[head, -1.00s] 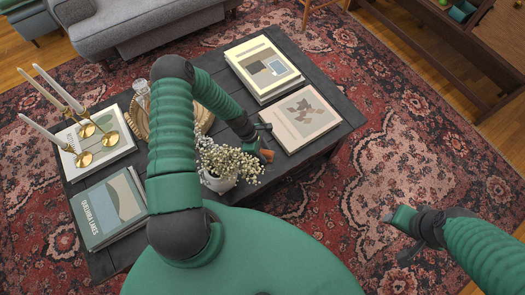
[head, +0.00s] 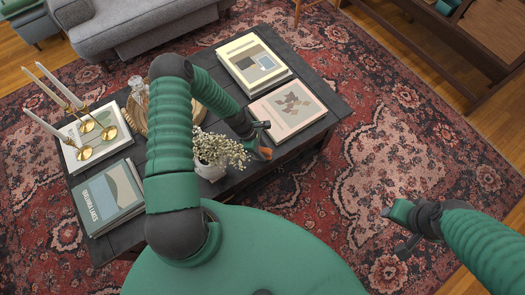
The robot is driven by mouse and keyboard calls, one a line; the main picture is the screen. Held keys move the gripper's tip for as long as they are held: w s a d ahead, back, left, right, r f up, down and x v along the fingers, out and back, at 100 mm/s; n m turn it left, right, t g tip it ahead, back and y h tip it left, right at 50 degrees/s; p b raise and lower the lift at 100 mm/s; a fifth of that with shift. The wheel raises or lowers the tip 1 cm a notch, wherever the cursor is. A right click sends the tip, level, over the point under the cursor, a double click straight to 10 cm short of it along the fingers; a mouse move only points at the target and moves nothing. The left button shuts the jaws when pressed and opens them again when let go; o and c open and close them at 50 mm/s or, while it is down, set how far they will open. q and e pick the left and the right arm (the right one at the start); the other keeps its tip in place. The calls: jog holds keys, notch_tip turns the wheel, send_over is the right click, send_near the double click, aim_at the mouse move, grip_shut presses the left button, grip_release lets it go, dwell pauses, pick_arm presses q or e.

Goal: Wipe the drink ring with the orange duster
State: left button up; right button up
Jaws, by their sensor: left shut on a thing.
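My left gripper (head: 262,138) is shut on the orange duster (head: 263,153), of which only a small orange part shows. It is low over the near right part of the dark table (head: 235,183), between the potted plant and the pink-covered book. I cannot tell whether the duster touches the table top. I see no drink ring; my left arm and gripper hide part of the table. My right gripper (head: 393,230) is empty, with its fingers apart, over the rug to the right of the table.
A white pot with small flowers (head: 212,169) stands close left of the duster. Books (head: 292,110) lie close behind it, with a yellow-covered stack (head: 253,62) farther back. Brass candlesticks (head: 86,150), a glass decanter (head: 138,90) on a round tray and another book (head: 108,198) are on the left.

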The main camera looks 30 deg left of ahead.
aim_at(264, 150)
pick_arm(q)
jog(key=shift+p+v, duration=0.6)
jog(key=shift+v, duration=0.4)
jog(key=shift+w+r+p, duration=0.15)
jog(key=shift+r+p, duration=0.2)
jog(key=shift+r, duration=0.1)
jog(key=shift+d+r+p, duration=0.2)
jog(key=shift+r+p, duration=0.25)
jog(key=shift+r, duration=0.15)
jog(key=shift+d+r, duration=0.1)
jog(key=shift+r, duration=0.05)
jog(key=shift+a, duration=0.25)
